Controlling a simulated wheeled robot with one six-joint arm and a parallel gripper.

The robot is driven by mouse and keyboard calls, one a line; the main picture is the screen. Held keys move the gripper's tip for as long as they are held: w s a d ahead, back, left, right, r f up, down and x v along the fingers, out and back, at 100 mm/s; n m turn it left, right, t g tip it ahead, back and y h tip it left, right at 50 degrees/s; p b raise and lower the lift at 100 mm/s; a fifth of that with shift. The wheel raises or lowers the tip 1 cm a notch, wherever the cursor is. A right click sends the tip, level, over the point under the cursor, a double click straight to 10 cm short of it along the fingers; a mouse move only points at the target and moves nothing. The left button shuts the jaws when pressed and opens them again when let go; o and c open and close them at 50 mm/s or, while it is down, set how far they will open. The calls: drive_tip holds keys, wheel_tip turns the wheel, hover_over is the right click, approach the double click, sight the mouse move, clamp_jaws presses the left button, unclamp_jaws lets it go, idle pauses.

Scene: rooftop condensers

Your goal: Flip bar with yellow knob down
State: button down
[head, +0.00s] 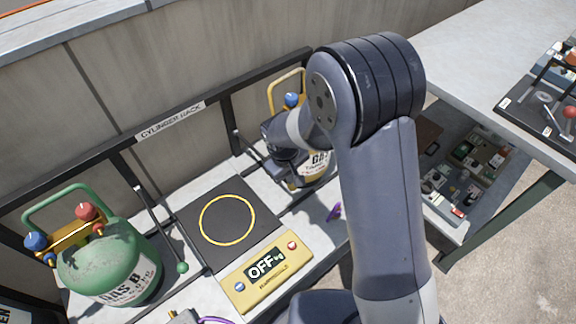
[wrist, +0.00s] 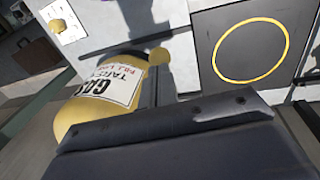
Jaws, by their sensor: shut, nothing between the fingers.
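A yellow gas cylinder (head: 318,168) stands at the rack behind my arm, partly hidden; its label and yellow body (wrist: 88,105) also show in the wrist view. The yellow knob (wrist: 160,56) shows beside that cylinder in the wrist view, with a dark bar (wrist: 156,88) running down from it behind my gripper. In the head view a dark bar (head: 248,143) runs from the rack rail toward the cylinder; its knob end is hidden by my gripper. My gripper (head: 290,178) is shut and empty in front of the yellow cylinder; its dark body fills the lower wrist view.
A green gas cylinder (head: 115,265) stands left, next to a bar with a green knob (head: 182,267). Between the cylinders lie a black pad with a yellow ring (head: 187,212) and a yellow box reading OFF (head: 262,268). A grey table (head: 480,50) stands right.

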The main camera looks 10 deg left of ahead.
drive_tip(key=shift+w+d+f, duration=0.1)
drive_tip(key=shift+w+f, duration=0.05)
drive_tip(key=shift+f, duration=0.7)
wheel_tip(320, 180, down, 3)
drive_tip(key=b, duration=0.2)
drive_tip(key=shift+d+f+b, duration=0.1)
drive_tip(key=shift+d+b, duration=0.05)
drive_tip(key=shift+b, duration=0.2)
drive_tip(key=shift+s+d+f, duration=0.15)
drive_tip(key=shift+s+f, duration=0.05)
drive_tip(key=shift+s, duration=0.2)
drive_tip(key=shift+f, duration=0.1)
drive_tip(key=shift+s, duration=0.1)
drive_tip(key=shift+r, duration=0.35)
wheel_tip(320, 180, up, 14)
drive_tip(key=p, duration=0.3)
hover_over(293, 190)
drive_tip(key=s, duration=0.2)
drive_tip(key=shift+s+a, duration=0.15)
drive_tip(key=shift+a, duration=0.2)
